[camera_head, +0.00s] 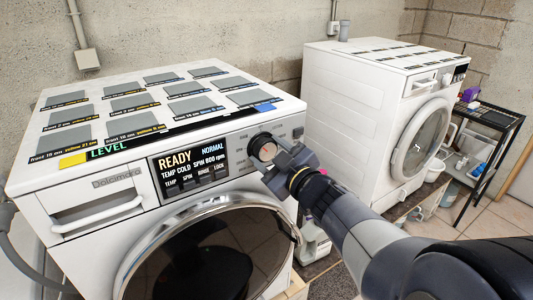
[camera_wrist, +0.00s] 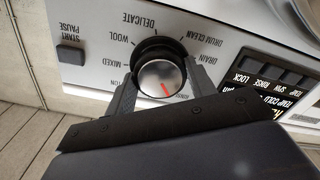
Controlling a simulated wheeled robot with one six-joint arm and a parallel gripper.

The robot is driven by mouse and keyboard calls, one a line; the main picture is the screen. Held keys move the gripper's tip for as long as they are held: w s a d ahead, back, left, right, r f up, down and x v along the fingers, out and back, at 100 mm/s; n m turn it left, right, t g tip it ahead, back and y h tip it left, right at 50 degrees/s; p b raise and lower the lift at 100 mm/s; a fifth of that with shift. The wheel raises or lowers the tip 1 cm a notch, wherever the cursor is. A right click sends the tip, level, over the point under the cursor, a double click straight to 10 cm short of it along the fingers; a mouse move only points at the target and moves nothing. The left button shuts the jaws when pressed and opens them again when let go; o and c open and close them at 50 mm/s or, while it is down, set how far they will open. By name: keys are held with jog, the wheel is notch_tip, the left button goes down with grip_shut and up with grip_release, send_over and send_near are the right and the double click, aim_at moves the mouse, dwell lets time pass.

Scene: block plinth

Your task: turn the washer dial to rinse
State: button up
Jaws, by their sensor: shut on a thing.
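The washer dial (camera_wrist: 158,82) is a round silver-faced knob with a black rim and a red mark. It shows on the front panel in the head view (camera_head: 264,148). My gripper (camera_wrist: 162,76) is shut on the dial, one finger on each side. The red mark points down and to the right in the wrist view, toward a label partly hidden by my gripper. Readable labels around the dial include MIXED, WOOL, DELICATE, DRUM CLEAN and DRAIN. The display (camera_head: 188,167) reads READY, NORMAL, TEMP COLD, SPIN 800 rpm.
Below the display sit small buttons, including RINSE and LOCK. A START PAUSE button (camera_wrist: 70,54) is left of the dial in the wrist view. The round washer door (camera_head: 205,260) is below. A second white machine (camera_head: 345,115) and a black shelf cart (camera_head: 487,115) stand to the right.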

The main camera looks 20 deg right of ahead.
jog(key=o, duration=1)
jog(key=shift+p+v, duration=2.15)
jog(key=shift+v, duration=3.25)
jog(key=shift+w, duration=0.1)
jog(key=b+x, duration=0.4)
jog(key=x, duration=0.5)
jog(key=shift+w+a+f, duration=0.1)
jog(key=shift+a, duration=0.05)
jog(key=shift+w+a, duration=0.2)
jog(key=shift+w, duration=0.45)
